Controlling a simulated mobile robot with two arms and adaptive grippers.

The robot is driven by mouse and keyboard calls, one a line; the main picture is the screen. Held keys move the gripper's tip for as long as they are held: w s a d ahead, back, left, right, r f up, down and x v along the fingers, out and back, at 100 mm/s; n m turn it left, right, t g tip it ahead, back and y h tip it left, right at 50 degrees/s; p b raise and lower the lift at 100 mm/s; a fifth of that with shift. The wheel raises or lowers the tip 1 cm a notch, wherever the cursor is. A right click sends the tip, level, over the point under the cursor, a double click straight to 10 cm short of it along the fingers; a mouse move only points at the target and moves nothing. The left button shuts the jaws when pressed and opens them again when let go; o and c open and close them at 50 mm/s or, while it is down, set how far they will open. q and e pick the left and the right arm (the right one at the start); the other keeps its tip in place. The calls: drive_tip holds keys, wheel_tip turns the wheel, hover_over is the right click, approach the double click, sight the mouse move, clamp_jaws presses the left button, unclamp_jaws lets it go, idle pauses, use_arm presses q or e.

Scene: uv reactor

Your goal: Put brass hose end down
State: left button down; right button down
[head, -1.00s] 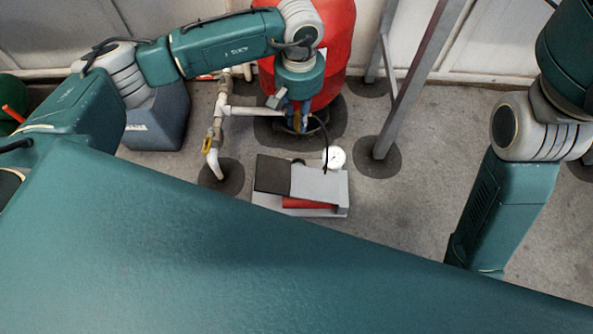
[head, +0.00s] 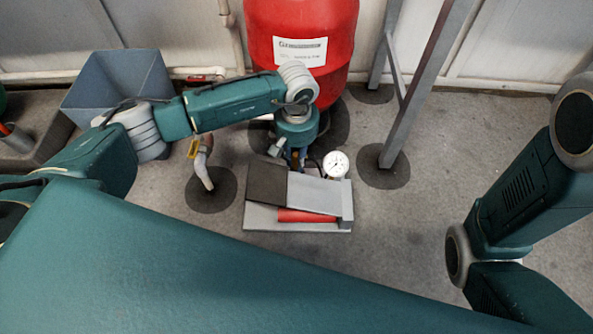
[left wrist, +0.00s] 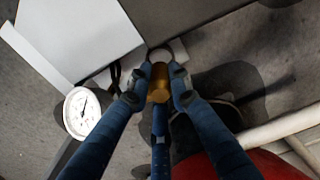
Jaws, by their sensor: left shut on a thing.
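My left gripper (left wrist: 160,88) is shut on the brass hose end (left wrist: 159,80) in the left wrist view, with a blue finger on each side of it. The hose end is held by the edge of the grey foot pump. In the head view my left gripper (head: 296,160) points down just behind the foot pump (head: 320,193), and the brass end is hard to make out there. A black hose (left wrist: 115,75) shows beside the pump in the left wrist view. I cannot tell whether the hose end touches anything below. My right gripper is not in view.
A round white gauge (head: 336,164) stands at the pump's back right. A red tank (head: 300,50) stands behind my left arm. A grey metal post (head: 410,110) stands to the right. Floor right of the pump is clear.

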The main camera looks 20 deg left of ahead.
sight(296, 169)
use_arm(q)
wheel_tip(296, 169, down, 4)
drive_tip(key=b, duration=0.2)
drive_tip(key=shift+f+b, duration=0.25)
drive_tip(key=shift+b, duration=0.15)
drive_tip(key=shift+r, duration=0.1)
drive_tip(key=shift+f, duration=0.35)
drive_tip(key=shift+f+b, duration=0.2)
drive_tip(key=shift+b, duration=0.2)
drive_tip(key=c, duration=1.6)
unclamp_jaws()
drive_tip(key=shift+a+f, duration=0.1)
drive_tip(key=shift+f, duration=0.1)
